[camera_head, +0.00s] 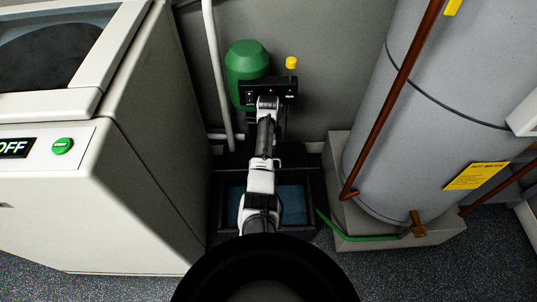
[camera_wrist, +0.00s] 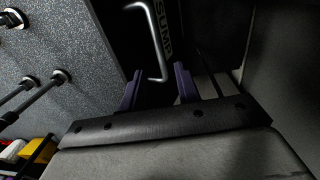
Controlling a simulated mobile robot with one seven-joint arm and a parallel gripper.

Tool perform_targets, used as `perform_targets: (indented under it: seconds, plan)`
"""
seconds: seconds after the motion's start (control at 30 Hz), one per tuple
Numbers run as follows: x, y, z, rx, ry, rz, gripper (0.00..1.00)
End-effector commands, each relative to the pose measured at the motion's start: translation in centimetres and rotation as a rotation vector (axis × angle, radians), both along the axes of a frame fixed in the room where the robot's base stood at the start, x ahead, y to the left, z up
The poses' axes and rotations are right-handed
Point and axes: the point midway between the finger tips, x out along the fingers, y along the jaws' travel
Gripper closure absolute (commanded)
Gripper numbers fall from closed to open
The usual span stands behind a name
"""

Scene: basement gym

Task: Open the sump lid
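The sump lid (camera_wrist: 200,32) is a dark panel marked "SUMP" in the wrist view. A grey bar handle (camera_wrist: 157,42) stands out from it. My gripper (camera_wrist: 158,68) is open, with its two purple fingers apart and the handle's near end between or just beyond the tips; contact cannot be told. In the head view, the dark-framed sump pit (camera_head: 224,204) shows blue inside, on both sides of my arm, so it is at least partly uncovered. The lid's angle is unclear, and my arm hides my fingers in the head view.
A white machine (camera_head: 140,190) stands close on the left. A grey water tank (camera_head: 400,130) on a plinth stands close on the right, with a green hose (camera_head: 365,238) beside the pit. A green vessel (camera_head: 247,62) and white pipe (camera_head: 216,80) are behind.

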Motion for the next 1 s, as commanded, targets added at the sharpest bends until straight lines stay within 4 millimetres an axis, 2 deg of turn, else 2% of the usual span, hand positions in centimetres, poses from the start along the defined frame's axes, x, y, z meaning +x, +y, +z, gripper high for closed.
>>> perform_targets:
  seconds: [0.1,0.3,0.47,1.0]
  plan:
    - [0.2,0.0,2.6,0.0,-0.003,0.0,0.67]
    - [0.4,0.1,5.1,0.0,-0.001,0.0,0.67]
    - [0.3,0.1,5.7,0.0,0.002,0.0,0.67]
    - [0.3,0.0,5.7,0.0,0.001,0.0,0.67]
